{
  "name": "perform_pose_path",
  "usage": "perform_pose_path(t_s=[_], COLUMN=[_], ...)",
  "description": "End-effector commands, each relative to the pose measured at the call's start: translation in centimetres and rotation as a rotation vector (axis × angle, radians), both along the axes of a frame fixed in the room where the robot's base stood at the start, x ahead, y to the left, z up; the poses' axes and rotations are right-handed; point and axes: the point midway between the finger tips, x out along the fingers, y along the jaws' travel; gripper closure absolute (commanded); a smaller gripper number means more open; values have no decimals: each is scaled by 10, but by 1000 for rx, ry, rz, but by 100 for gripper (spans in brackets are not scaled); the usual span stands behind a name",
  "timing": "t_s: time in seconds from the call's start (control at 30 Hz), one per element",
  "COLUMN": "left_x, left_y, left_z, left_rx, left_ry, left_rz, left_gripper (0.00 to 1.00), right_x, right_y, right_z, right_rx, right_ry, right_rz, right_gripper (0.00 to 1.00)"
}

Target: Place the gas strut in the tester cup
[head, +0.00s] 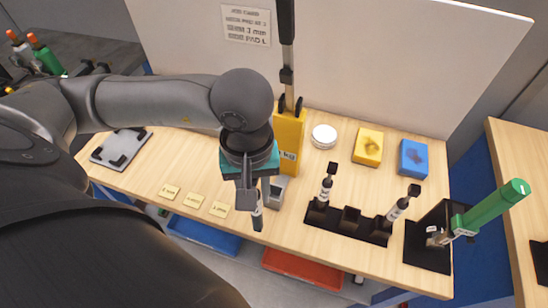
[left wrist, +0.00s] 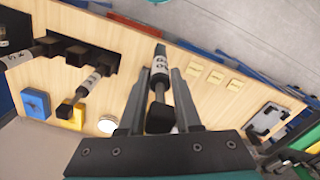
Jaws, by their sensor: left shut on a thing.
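My left gripper (head: 246,203) is shut on a gas strut (head: 257,210), a dark rod with a white printed label and black ends. In the left wrist view the strut (left wrist: 159,68) lies between the fingers (left wrist: 160,92), its black end cap near the palm. It is held over the table's front part. The arm partly hides this; I cannot make out the cup. My right gripper is not in view.
A black rack (head: 350,218) holds two more struts (head: 325,188) (head: 398,207), its middle slot empty. Yellow (head: 368,146) and blue (head: 413,158) pads and a white disc (head: 324,136) lie behind. Yellow labels (head: 194,200) lie front left.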

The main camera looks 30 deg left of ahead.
Motion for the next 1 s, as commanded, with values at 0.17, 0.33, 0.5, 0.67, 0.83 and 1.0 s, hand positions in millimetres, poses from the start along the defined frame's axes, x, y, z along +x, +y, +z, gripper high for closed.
perform_pose_path(t_s=[0.17,0.33,0.5,0.67,0.83,1.0], left_x=[8,17,27,33,63,95], left_y=[2,4,6,8,16,23], left_z=[-4,-5,-5,-4,3,4], left_rx=[-1,1,1,0,-2,-3], left_ry=[-8,-7,-7,-8,-1,-3], left_rz=[-4,-2,-1,-5,0,-3], left_gripper=[100,100,100,100,100,100], right_x=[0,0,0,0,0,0], right_y=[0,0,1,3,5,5], right_z=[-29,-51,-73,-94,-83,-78], right_rx=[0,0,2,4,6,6], right_ry=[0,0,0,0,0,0], right_rz=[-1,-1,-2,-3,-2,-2], right_gripper=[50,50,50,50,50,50])
